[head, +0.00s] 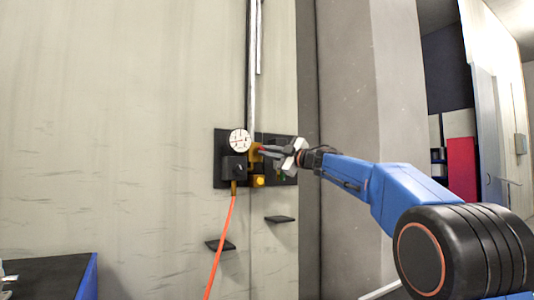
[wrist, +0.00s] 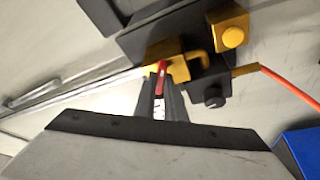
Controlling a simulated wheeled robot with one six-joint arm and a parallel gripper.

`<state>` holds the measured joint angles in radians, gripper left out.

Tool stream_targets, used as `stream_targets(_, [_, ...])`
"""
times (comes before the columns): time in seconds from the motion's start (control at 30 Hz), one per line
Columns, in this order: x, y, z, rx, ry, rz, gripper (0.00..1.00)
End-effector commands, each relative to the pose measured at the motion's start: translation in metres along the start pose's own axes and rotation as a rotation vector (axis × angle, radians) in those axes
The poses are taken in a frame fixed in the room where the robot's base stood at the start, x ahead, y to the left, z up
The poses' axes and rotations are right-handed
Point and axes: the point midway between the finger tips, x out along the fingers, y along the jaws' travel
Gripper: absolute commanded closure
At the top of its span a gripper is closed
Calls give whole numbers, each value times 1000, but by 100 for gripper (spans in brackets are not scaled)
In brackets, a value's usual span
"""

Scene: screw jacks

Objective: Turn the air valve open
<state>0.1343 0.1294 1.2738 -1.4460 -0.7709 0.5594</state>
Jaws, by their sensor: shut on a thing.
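The air valve is a yellow body (wrist: 181,67) with a red lever (wrist: 161,74), mounted on a dark wall plate. In the head view the yellow valve body (head: 255,156) sits just right of a round white gauge (head: 239,140). My gripper (head: 266,151) reaches it from the right. In the wrist view my gripper (wrist: 162,100) has its two dark fingers closed around the red lever, which shows between their tips. The fingers partly hide the lever, and its exact angle is hard to tell.
A yellow round button (wrist: 232,37) sits near the valve. An orange hose (head: 219,249) hangs below a black block (head: 235,168). A metal pipe (head: 252,70) runs up the wall. Two small dark shelves (head: 220,245) (head: 280,219) jut out below.

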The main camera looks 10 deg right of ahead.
Motion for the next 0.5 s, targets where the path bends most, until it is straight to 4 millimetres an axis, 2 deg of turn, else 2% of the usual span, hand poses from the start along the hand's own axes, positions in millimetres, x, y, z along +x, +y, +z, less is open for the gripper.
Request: stream_targets(0.5, [0, 0, 0, -395, 1, -165, 100])
